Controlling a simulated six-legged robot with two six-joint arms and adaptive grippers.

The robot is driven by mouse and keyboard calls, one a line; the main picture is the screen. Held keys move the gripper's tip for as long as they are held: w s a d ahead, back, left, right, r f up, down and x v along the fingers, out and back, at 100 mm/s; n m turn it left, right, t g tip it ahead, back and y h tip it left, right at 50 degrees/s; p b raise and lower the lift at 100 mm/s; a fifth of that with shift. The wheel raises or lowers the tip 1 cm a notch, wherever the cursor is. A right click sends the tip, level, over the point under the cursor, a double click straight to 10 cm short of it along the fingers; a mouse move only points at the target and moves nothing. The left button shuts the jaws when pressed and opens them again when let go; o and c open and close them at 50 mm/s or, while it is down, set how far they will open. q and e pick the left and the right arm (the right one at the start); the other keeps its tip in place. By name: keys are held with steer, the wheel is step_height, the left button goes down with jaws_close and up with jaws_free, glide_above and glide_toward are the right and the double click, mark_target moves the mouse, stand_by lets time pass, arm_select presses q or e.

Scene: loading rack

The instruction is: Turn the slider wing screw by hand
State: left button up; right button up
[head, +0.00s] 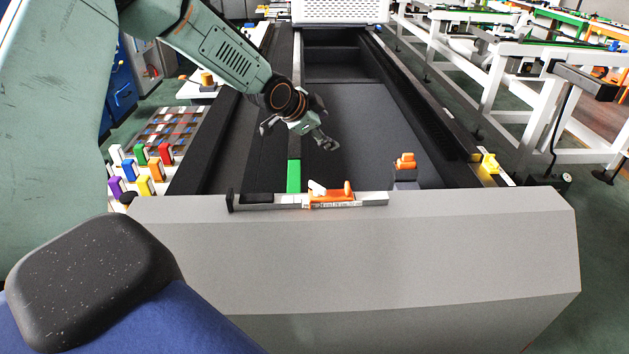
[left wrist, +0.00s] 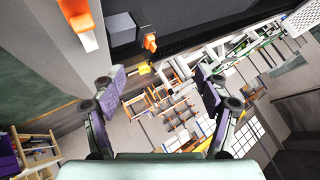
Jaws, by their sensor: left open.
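An orange slider (head: 332,195) sits on a pale rail (head: 372,199) along the front edge of the loading rack. A small white wing-shaped piece (head: 317,187) stands at its left end; I cannot tell for certain that it is the wing screw. In the left wrist view an orange part (left wrist: 78,16) shows at the upper left, cut off by the frame. My left gripper (head: 300,133) is open and empty, above and behind the slider, apart from it. Its two spread fingers also show in the left wrist view (left wrist: 163,84). My right gripper is not in view.
An orange knob (head: 405,162) on a dark block stands right of the slider. A yellow clamp (head: 490,163) is on the rack's right side. A green strip (head: 294,176) lies behind the rail. Coloured blocks (head: 141,154) stand at the left. The dark rack bed (head: 370,120) is mostly clear.

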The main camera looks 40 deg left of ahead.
mark_target(317, 185)
arm_select(q)
steer(key=s+f+n+g, duration=0.5)
steer(key=s+n, duration=0.2)
steer(key=shift+n, duration=0.3)
steer(key=x, duration=0.2)
steer(key=b+x, duration=0.1)
steer(key=x, duration=0.2)
steer(key=s+b+x, duration=0.1)
steer(key=x, duration=0.1)
steer(key=shift+w+d+f, duration=0.15)
steer(key=shift+d+f, duration=0.05)
steer(key=shift+f, duration=0.45)
steer(key=shift+a, duration=0.1)
steer(key=shift+r, duration=0.1)
steer(key=shift+c, duration=0.4)
